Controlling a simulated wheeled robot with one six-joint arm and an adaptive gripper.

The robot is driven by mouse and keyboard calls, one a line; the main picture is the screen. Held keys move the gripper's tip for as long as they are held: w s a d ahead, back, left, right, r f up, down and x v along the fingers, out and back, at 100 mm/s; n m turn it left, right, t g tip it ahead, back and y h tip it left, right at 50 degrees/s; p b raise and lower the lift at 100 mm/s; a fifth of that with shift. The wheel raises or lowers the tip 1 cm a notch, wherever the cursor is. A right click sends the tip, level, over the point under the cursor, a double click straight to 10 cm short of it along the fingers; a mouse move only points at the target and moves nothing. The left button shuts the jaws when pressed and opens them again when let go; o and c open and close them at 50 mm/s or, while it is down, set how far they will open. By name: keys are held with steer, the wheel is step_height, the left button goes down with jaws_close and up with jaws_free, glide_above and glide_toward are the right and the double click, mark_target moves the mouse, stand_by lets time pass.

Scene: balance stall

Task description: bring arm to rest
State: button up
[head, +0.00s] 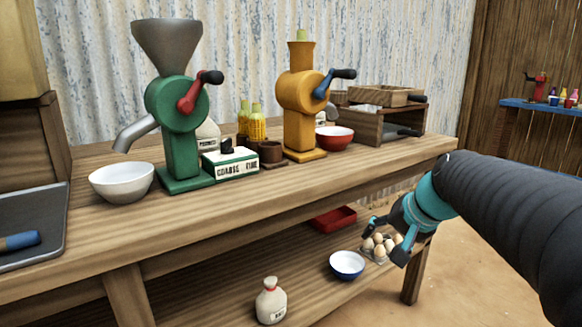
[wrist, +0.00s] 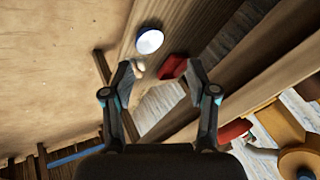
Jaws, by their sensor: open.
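My gripper (head: 386,238) hangs at the right end of the stall, in front of the lower shelf, with my black-sleeved arm coming in from the right. In the wrist view my gripper (wrist: 158,78) has its two fingers spread, with nothing between them. In the head view its fingers overlap a tray of eggs (head: 381,246) on the lower shelf. I cannot tell whether they touch; no egg is seen held. In the wrist view the eggs (wrist: 139,68) lie beyond the fingertips, apart from them.
A blue-rimmed bowl (head: 347,265), a red tray (head: 334,217) and a bottle (head: 271,301) are on the lower shelf. The counter (head: 290,190) above carries a green grinder (head: 180,130), an orange grinder (head: 302,100) and a white bowl (head: 122,182). Open floor (head: 480,250) lies to the right.

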steer(key=s+a+f+n+h+p, duration=0.1)
steer(key=s+f+n, duration=0.1)
steer(key=s, duration=0.8)
steer(key=s+a+f+n+g+h+p, duration=0.1)
steer(key=s+f+n+h+p, duration=0.1)
steer(key=s, duration=0.8)
steer(key=shift+s+a+f+n+p, duration=0.3)
steer(key=shift+s+a+f+n, duration=0.15)
steer(key=shift+n, duration=0.35)
